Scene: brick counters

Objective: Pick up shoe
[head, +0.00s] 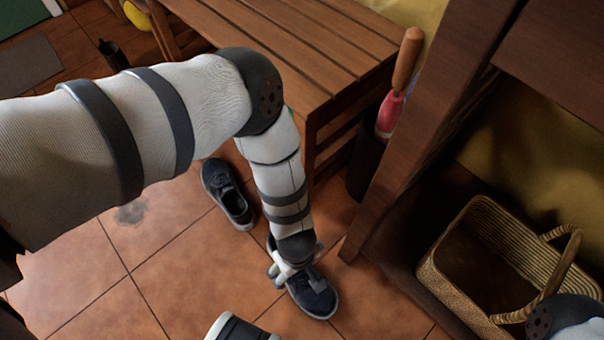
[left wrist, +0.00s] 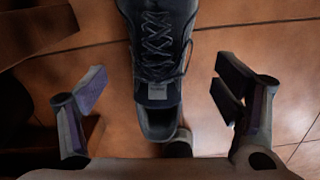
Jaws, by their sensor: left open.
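A dark lace-up shoe (head: 312,293) lies on the tiled floor below my left gripper (head: 293,268). In the left wrist view the shoe (left wrist: 158,62) is between the two spread fingers of the gripper (left wrist: 160,92), with a gap on each side. Its laces face up and its heel opening is towards the gripper. The left gripper is open and empty. In the head view, the arm and gripper cover the heel end of this shoe. A second dark shoe (head: 228,194) lies on the floor to the upper left of the first. My right gripper is not seen.
A slatted wooden bench (head: 300,45) stands behind the arm. A dark holder (head: 366,165) with a wooden-handled item (head: 407,58) stands beside it. A woven basket (head: 480,210) sits at the right under a wooden frame.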

